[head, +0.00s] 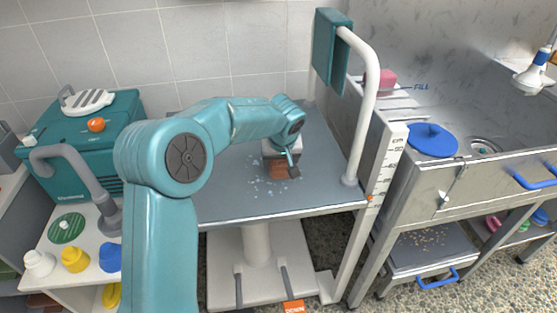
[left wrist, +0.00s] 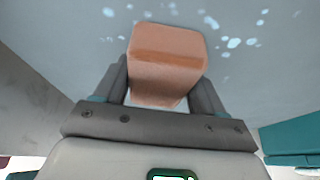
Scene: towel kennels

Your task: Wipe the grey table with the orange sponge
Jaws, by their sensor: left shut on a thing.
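The grey table (head: 225,200) stands in the middle of the head view, with pale spots (head: 262,185) scattered on its top near the gripper. My left gripper (head: 284,168) is over the table top and shut on the orange sponge (head: 280,172). In the left wrist view the sponge (left wrist: 166,60) sits between the two fingers, and pale blue spots (left wrist: 233,42) lie on the grey surface (left wrist: 70,45) beyond it. I cannot tell whether the sponge touches the table. My right gripper is in neither view.
A white rail (head: 368,110) with a teal pad (head: 332,50) rises at the table's right edge. A steel sink unit with a blue disc (head: 432,139) stands to the right. A teal box (head: 75,185) and a trolley with coloured bottles stand at the left.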

